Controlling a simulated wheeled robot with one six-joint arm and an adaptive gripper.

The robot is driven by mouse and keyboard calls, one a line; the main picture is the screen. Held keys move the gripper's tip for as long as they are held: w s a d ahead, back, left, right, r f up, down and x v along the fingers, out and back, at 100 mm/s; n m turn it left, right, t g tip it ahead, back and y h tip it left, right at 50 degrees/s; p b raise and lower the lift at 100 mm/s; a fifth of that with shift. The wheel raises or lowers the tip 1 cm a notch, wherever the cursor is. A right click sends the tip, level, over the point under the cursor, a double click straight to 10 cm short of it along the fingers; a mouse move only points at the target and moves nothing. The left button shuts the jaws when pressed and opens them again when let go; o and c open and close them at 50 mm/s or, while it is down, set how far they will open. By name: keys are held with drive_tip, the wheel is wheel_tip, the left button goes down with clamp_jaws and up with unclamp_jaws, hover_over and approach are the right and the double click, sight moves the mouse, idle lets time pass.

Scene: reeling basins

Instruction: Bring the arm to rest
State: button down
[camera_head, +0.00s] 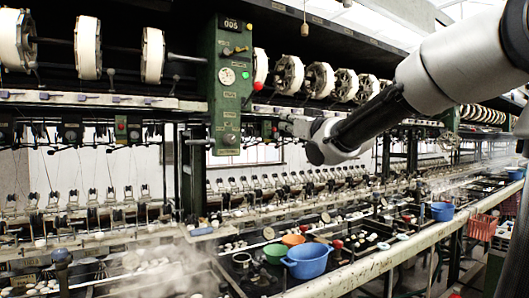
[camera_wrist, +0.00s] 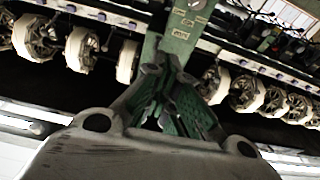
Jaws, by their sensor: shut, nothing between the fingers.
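My arm (camera_head: 400,95) reaches in from the upper right of the head view, bends at a dark joint, and ends in front of the reeling machine near its green upright (camera_head: 229,85). The gripper end is small and hard to make out there. In the wrist view my gripper (camera_wrist: 172,88) is shut and empty, its fingers close together. It is held up in the air, with the green post of the machine behind it.
White reels (camera_head: 88,47) line the upper machine. Another blue bowl (camera_head: 441,211) stands further right. A pale rail (camera_head: 370,268) runs along the front.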

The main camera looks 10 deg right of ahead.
drive_tip(key=s+d+f+m+g+h, duration=0.1)
drive_tip(key=s+d+f+g+h, duration=0.15)
drive_tip(key=f, duration=0.45)
drive_tip(key=s+d+f+g+h, duration=0.1)
drive_tip(key=s+d+f+g, duration=0.15)
drive_tip(key=f, duration=0.45)
drive_tip(key=s+d+f+m+g+h, duration=0.1)
drive_tip(key=s+d+f+g+h, duration=0.1)
drive_tip(key=f+g, duration=0.35)
drive_tip(key=s+d+f+g, duration=0.1)
drive_tip(key=s+f, duration=0.3)
drive_tip(key=s, duration=0.4)
drive_tip(key=s+d+f+m+g, duration=0.1)
drive_tip(key=s+f, duration=0.3)
drive_tip(key=s, duration=0.5)
drive_tip(key=s+d+f+g, duration=0.2)
drive_tip(key=s+f+g, duration=0.1)
drive_tip(key=s, duration=0.5)
drive_tip(key=shift+s+f+h, duration=0.3)
drive_tip(key=shift+f+h, duration=0.05)
drive_tip(key=shift+f, duration=0.15)
